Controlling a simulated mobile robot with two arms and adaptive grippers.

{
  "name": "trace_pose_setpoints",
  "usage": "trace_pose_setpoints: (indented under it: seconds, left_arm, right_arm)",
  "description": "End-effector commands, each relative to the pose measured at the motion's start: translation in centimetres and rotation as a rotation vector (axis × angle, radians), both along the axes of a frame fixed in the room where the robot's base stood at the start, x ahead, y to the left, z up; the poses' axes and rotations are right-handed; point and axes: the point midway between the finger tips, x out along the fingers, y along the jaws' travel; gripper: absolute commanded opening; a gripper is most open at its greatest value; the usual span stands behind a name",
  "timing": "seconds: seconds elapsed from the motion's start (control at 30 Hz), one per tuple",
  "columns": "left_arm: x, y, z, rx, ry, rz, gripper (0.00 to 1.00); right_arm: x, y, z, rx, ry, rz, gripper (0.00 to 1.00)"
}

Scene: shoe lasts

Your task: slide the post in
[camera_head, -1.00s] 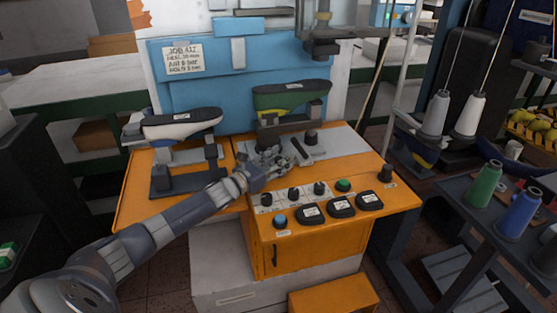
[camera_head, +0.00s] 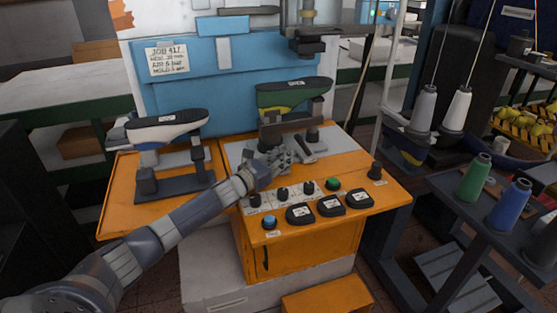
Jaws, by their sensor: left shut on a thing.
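My left gripper (camera_head: 281,158) reaches in from the left, low over the grey plate of the orange bench. It is shut, and its fingers hide most of what it holds, which I take to be the post. A short dark grey piece (camera_head: 304,148) shows just right of the fingers, tilted; I cannot tell whether it is part of the post. Behind it, a green and black shoe last (camera_head: 292,95) sits above a dark stand (camera_head: 318,124). A white and black last (camera_head: 167,125) rests on another stand at left. My right gripper is not in view.
The orange bench (camera_head: 119,199) has knobs, a green button (camera_head: 333,184), a blue button (camera_head: 269,222) and black labelled pads (camera_head: 330,206) along its front. A blue panel (camera_head: 180,95) stands behind. Thread spools (camera_head: 514,203) stand on a dark table at right.

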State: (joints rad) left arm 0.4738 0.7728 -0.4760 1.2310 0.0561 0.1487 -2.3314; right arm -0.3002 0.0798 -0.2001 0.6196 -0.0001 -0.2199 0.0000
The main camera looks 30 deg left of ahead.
Motion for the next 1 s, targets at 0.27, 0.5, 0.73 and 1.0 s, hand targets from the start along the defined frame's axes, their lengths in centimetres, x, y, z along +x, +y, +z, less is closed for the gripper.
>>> trace_pose_setpoints:
  seconds: [0.27,0.5,0.73,1.0]
  left_arm:
    - [-0.1,0.1,-0.2,0.001,0.005,0.002,0.42]
    - [-0.1,0.1,-0.2,0.001,0.004,0.002,0.42]
    - [-1.6,0.4,-0.3,0.000,0.006,0.001,0.42]
    - [-5.3,1.1,-0.4,0.001,0.007,0.002,0.42]
  right_arm:
    - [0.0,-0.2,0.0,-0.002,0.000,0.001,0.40]
    - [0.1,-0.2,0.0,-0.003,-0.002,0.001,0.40]
    - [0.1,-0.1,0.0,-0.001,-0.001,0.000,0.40]
    - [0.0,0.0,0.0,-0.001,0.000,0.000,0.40]
